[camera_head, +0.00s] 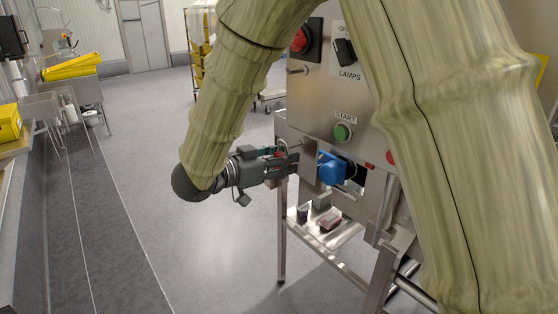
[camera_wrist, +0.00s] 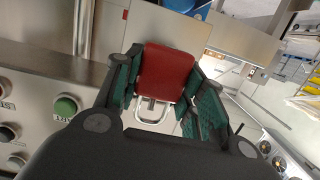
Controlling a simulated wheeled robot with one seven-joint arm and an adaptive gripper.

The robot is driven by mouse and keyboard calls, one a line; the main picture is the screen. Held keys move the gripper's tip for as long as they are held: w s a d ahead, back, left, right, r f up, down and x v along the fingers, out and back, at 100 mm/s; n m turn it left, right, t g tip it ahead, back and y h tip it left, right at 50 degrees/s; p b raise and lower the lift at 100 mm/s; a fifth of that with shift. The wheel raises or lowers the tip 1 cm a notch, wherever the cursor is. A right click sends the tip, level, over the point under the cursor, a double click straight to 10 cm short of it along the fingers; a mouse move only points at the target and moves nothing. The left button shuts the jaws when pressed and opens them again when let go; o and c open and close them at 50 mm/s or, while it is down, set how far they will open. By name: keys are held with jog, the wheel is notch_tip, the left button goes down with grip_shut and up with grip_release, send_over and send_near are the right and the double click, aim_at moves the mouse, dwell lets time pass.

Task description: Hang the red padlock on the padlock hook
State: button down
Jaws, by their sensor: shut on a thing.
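My gripper (camera_head: 280,166) is at the front of the steel control panel (camera_head: 315,95), left of a blue plug-like part (camera_head: 333,169). In the wrist view my gripper (camera_wrist: 163,84) is shut on the red padlock (camera_wrist: 166,70), with green-lined fingers on both sides of its body. The padlock's silver shackle (camera_wrist: 152,112) points down in the picture, toward the wrist camera. In the head view the fingers mostly hide the padlock. I cannot make out the padlock hook for sure in either view.
The panel carries a green START button (camera_head: 342,132), a LAMPS switch (camera_head: 344,51) and a red knob (camera_head: 304,38). A small shelf (camera_head: 347,231) below holds a dark red block (camera_head: 330,222) and grey pieces. Open floor (camera_head: 190,240) lies to the left.

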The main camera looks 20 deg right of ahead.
jog(key=shift+r+p+x, duration=0.2)
jog(key=shift+p+x, duration=0.15)
jog(key=shift+x, duration=1)
jog(key=shift+f, duration=0.8)
dwell(0.3)
jog(key=c, duration=0.8)
grip_release()
jog(key=shift+a, duration=0.1)
jog(key=v, duration=1.1)
jog(key=shift+s+a, duration=0.2)
jog(key=shift+a, duration=0.15)
